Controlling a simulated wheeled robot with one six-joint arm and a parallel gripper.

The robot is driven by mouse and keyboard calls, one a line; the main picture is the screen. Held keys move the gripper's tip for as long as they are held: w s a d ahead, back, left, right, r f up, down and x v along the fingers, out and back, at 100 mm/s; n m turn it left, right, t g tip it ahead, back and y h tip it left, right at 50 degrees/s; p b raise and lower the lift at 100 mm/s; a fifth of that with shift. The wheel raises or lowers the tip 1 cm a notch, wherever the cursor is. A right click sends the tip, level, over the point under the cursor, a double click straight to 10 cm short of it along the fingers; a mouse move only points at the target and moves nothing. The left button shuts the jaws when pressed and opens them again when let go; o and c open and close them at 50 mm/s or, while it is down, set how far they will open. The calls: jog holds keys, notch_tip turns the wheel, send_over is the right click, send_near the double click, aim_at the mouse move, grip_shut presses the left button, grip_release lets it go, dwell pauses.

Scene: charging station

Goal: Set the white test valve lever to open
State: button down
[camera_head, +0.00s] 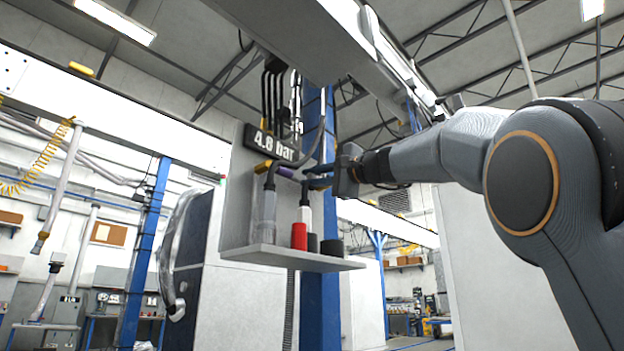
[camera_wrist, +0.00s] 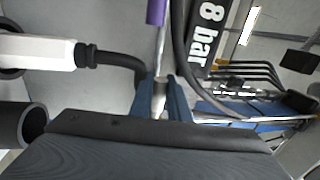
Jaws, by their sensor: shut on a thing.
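The white test valve lever (camera_wrist: 160,96) shows in the wrist view as a pale, short piece between my two blue fingers. My gripper (camera_wrist: 161,100) is shut on it. A thin pale rod runs up from there to a purple part (camera_wrist: 155,12). In the head view my gripper (camera_head: 313,178) reaches in from the right, below the 4.8 bar display (camera_head: 275,146). The purple part (camera_head: 288,172) lies just left of the fingers. In the head view the lever is too small or hidden to make out. I cannot tell the lever's open or closed position.
A grey panel shelf (camera_head: 290,258) carries a red cylinder (camera_head: 299,236) and dark cylinders (camera_head: 331,247). A white fitting (camera_head: 304,214) and a clear one (camera_head: 266,215) hang on black hoses. A yellow part (camera_head: 262,166) sits left of the purple one. A blue post (camera_head: 320,310) stands behind.

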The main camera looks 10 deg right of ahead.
jog(key=shift+f, duration=0.1)
jog(key=c, duration=1.7)
grip_release()
jog(key=shift+o, duration=0.2)
jog(key=v, duration=0.7)
jog(key=shift+s+d, duration=0.25)
jog(key=shift+d, duration=0.05)
jog(key=shift+f, duration=0.1)
